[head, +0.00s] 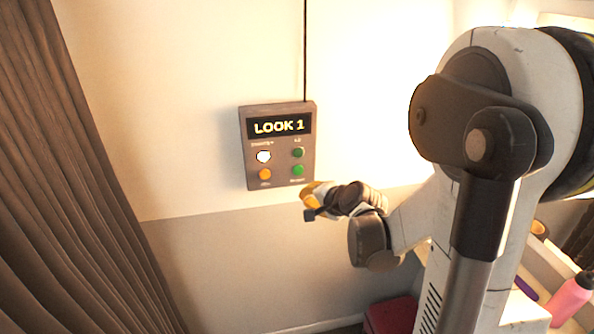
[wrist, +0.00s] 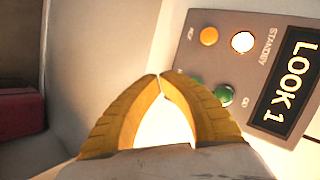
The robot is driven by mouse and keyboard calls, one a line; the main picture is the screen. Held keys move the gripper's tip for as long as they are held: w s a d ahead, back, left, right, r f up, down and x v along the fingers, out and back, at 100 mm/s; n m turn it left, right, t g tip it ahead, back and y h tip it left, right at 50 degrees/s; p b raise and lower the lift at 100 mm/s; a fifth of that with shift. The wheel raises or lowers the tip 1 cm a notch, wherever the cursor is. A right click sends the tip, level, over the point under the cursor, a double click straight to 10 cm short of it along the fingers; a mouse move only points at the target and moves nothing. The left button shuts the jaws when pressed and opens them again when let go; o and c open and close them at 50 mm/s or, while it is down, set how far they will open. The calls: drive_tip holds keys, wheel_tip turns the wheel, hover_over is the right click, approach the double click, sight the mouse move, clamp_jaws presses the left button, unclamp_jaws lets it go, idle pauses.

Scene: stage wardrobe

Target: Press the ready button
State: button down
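A grey control panel (head: 250,140) hangs on the wall, its display reading LOOK 1. Below the display are a lit white button (head: 264,157), an orange button (head: 264,174), an upper green button (head: 298,153) and a lower green button (head: 298,170). The label under the lower green button looks like "Ready" but is blurred. In the wrist view, STANDBY is legible beside the white button (wrist: 243,42); my finger partly covers the lower green button (wrist: 195,78). My gripper (wrist: 158,75) is shut and empty, its yellow fingertips meeting. In the head view it (head: 310,194) is just below the panel's lower right corner.
A brown curtain (head: 75,180) hangs at the left. A dark cable (head: 304,50) runs up the wall from the panel. A red box (head: 392,315) is low down, and a pink bottle (head: 570,298) stands at the lower right. The wall around the panel is clear.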

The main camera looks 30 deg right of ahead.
approach(295, 178)
drive_tip(key=shift+s+a+f+x, duration=0.1)
drive_tip(key=shift+x, duration=0.75)
drive_tip(key=shift+s+a+f+x, duration=0.1)
drive_tip(key=shift+x, duration=0.75)
drive_tip(key=shift+a+f+x, duration=0.1)
drive_tip(key=shift+x, duration=0.75)
drive_tip(key=shift+w+d, duration=0.1)
drive_tip(key=shift+w, duration=0.3)
drive_tip(key=shift+w+d+b, duration=0.15)
drive_tip(key=shift+w+b, duration=0.15)
drive_tip(key=shift+w, duration=0.1)
drive_tip(key=shift+s, duration=0.15)
drive_tip(key=shift+s+a, duration=0.25)
drive_tip(key=shift+s, duration=0.45)
drive_tip(key=shift+s+a+b, duration=0.1)
drive_tip(key=shift+s+a, duration=0.15)
drive_tip(key=shift+s, duration=0.55)
drive_tip(key=shift+s+a+b, duration=0.1)
drive_tip(key=shift+s+a, duration=0.1)
drive_tip(key=shift+s, duration=0.6)
drive_tip(key=shift+s+a+b, duration=0.1)
drive_tip(key=shift+s+a, duration=0.15)
drive_tip(key=shift+s, duration=0.55)
